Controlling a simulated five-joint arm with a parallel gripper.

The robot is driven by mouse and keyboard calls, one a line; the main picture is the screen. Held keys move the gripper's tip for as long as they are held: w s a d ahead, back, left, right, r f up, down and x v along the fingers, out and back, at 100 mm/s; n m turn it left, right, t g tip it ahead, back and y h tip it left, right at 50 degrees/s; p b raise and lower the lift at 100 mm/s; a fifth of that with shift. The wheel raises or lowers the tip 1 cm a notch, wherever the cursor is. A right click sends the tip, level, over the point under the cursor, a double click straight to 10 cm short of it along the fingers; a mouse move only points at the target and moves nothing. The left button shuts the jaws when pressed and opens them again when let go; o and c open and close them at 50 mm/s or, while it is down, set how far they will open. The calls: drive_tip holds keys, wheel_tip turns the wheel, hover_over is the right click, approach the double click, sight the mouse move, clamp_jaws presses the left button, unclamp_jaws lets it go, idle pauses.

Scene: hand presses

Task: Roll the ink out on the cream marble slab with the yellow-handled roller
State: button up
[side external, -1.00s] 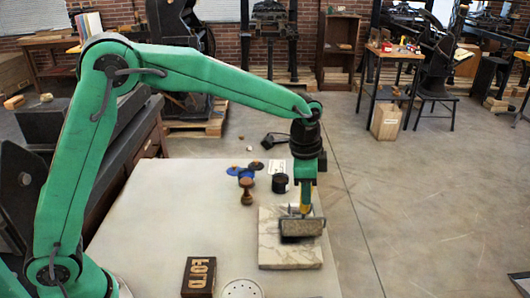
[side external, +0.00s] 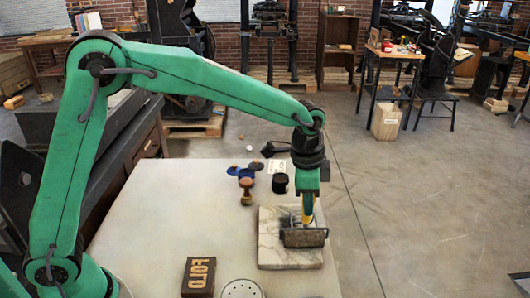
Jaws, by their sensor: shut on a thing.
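The cream marble slab (side external: 273,246) lies near the right edge of the pale table, with grey veins showing. The yellow-handled roller (side external: 304,237) has a dark grey cylinder and a metal frame. Its cylinder is over the right part of the slab and appears to rest on it. My gripper (side external: 308,197) points down above the slab and is shut on the roller's yellow handle, which shows below the jaws. No clear ink film can be made out on the slab; the roller hides part of its surface.
A dark block with raised letters (side external: 199,277) and a white perforated disc (side external: 242,290) are at the front. A wooden-handled stamp (side external: 247,192), a black pot (side external: 280,183), blue items (side external: 243,173) and a small white card (side external: 277,166) stand behind the slab. The table's left middle is clear.

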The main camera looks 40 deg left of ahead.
drive_tip(key=shift+s+d+f, duration=0.1)
drive_tip(key=shift+d+f, duration=0.05)
drive_tip(key=shift+s+d, duration=1.1)
drive_tip(key=shift+s, duration=0.1)
drive_tip(key=shift+w+a, duration=0.1)
drive_tip(key=shift+w+a+r, duration=0.25)
drive_tip(key=shift+w+a, duration=0.9)
drive_tip(key=shift+w, duration=0.1)
drive_tip(key=shift+a, duration=0.1)
drive_tip(key=shift+w+a, duration=1.15)
drive_tip(key=shift+w, duration=0.1)
drive_tip(key=shift+a, duration=0.1)
